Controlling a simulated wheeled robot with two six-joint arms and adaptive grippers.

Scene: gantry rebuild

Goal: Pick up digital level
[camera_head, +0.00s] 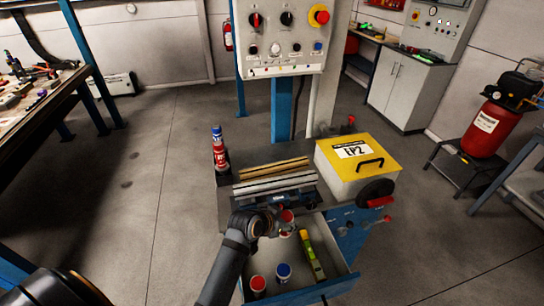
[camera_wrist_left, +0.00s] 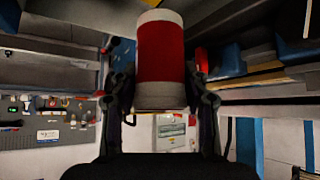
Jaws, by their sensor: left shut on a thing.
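The digital level appears to be the long yellow-green tool (camera_head: 312,256) lying in the open drawer (camera_head: 342,287), toward its right side. My left gripper (camera_head: 281,222) is over the back part of the drawer, to the upper left of the level and apart from it. It is shut on a red can with pale ends (camera_head: 288,215). In the left wrist view this red can (camera_wrist_left: 161,52) stands between the two fingers. The level cannot be made out in the wrist view. My right gripper is not in view.
A red can (camera_head: 258,284) and a blue-topped can (camera_head: 284,271) stand in the drawer, left of the level. On the cart top are stacked cans (camera_head: 219,150), long metal bars (camera_head: 273,181) and a yellow-lidded box (camera_head: 345,175). A control panel (camera_head: 283,35) rises behind.

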